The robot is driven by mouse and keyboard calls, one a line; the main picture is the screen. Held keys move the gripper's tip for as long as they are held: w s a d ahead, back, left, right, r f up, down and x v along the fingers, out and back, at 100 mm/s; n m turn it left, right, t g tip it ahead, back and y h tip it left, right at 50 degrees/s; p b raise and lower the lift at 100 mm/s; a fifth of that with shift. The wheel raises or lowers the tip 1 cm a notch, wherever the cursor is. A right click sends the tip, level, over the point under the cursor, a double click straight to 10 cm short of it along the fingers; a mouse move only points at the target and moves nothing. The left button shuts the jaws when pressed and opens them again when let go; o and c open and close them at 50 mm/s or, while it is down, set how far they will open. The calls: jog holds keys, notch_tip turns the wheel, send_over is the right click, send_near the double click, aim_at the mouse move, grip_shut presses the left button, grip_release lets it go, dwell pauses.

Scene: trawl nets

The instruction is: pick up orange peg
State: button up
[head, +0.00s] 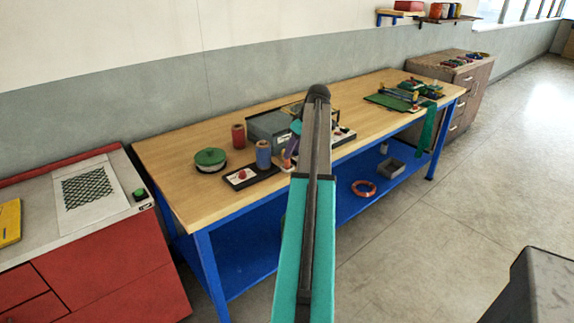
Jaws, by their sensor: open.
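I cannot make out an orange peg for certain in the head view. My arm (318,215) rises from the bottom edge and crosses the middle of the workbench (185,185), covering part of its top. I cannot make out my gripper; the arm's far end is hidden behind the nearer link. Small teal and purple parts show just left of the arm, too small to identify.
The bench holds a green-topped spool (210,158), a red spool (238,137), a blue spool (263,154), a grey box (268,127) and a green mat (385,102). An orange ring (363,188) and grey bin (391,168) are on the lower shelf.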

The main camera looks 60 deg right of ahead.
aim_at(289, 160)
jog(key=shift+f, duration=0.15)
jog(key=shift+p+x, duration=0.75)
jog(key=shift+x, duration=1.75)
jog(key=shift+w, duration=0.1)
grip_shut()
